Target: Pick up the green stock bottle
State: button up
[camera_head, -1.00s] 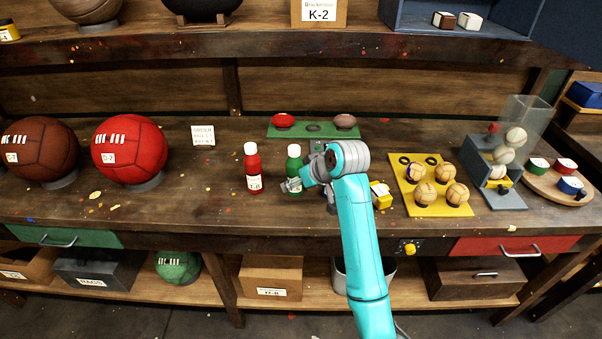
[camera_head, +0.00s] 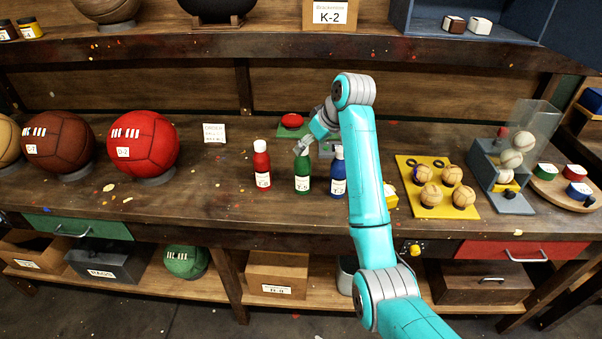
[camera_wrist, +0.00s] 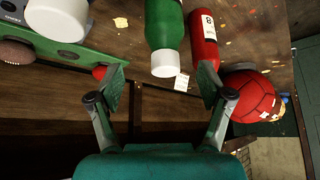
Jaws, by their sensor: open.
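The green stock bottle (camera_head: 302,178) stands upright on the workbench between a red bottle (camera_head: 262,168) and a blue bottle (camera_head: 338,176). The red bottle (camera_wrist: 206,52) is beside the right finger.
A yellow tray (camera_head: 437,208) of small balls and a ball dispenser (camera_head: 485,165) stand to the right. A large red ball (camera_head: 143,145) and a brown ball (camera_head: 58,142) sit to the left. Bare bench lies in front of the bottles.

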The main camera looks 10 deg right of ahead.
aim_at(303, 169)
jog(key=x, duration=0.7)
jog(key=shift+a+f, duration=0.2)
jog(key=shift+a, duration=0.15)
grip_shut()
